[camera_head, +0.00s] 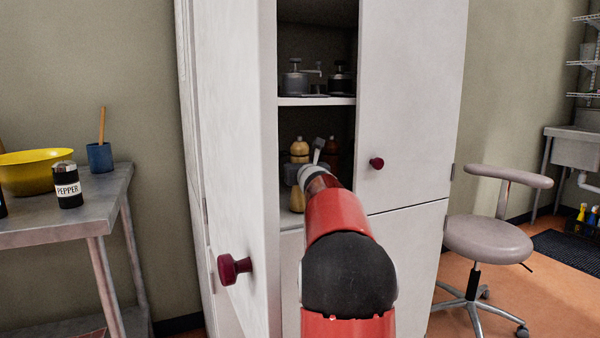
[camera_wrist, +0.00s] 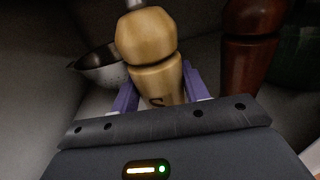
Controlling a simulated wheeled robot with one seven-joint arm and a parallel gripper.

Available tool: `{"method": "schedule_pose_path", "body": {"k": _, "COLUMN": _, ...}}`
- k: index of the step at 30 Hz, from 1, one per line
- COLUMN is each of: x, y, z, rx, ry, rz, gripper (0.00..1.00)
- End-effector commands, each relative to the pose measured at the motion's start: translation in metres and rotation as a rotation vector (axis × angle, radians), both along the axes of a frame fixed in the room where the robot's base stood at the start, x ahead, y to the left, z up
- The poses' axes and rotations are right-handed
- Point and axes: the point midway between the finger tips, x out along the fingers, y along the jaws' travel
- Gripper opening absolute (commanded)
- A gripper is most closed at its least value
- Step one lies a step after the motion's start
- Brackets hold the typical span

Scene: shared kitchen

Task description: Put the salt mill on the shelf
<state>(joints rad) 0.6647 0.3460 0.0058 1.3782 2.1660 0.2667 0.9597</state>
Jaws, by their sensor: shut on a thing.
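The salt mill, pale wood with a metal knob and a dark S, stands between my gripper's purple fingers in the wrist view (camera_wrist: 150,48). My gripper (camera_wrist: 157,88) is shut on it. In the head view the mill (camera_head: 299,149) shows inside the open cabinet, pale wood visible above my wrist. Pale wood also shows below the wrist, seemingly its lower part. The mill is in the compartment under a white shelf board (camera_head: 316,101). Its base is hidden in the wrist view, so I cannot tell whether it touches the surface beneath.
A dark green thing is at far right. The left cabinet door (camera_head: 236,150) stands open beside my arm; the right door (camera_head: 412,100) is shut.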

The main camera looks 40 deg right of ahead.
Motion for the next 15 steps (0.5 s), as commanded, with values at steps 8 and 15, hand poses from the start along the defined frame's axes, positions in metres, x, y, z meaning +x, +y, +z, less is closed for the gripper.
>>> {"method": "schedule_pose_path", "body": {"k": 8, "x": -0.0004, "y": 0.0007, "z": 0.0003, "rx": -0.002, "ry": -0.005, "rz": 0.001, "gripper": 0.00}}
{"method": "schedule_pose_path", "body": {"k": 15, "x": -0.0002, "y": 0.0005, "z": -0.0033, "rx": 0.000, "ry": -0.001, "rz": 0.000, "gripper": 0.61}}
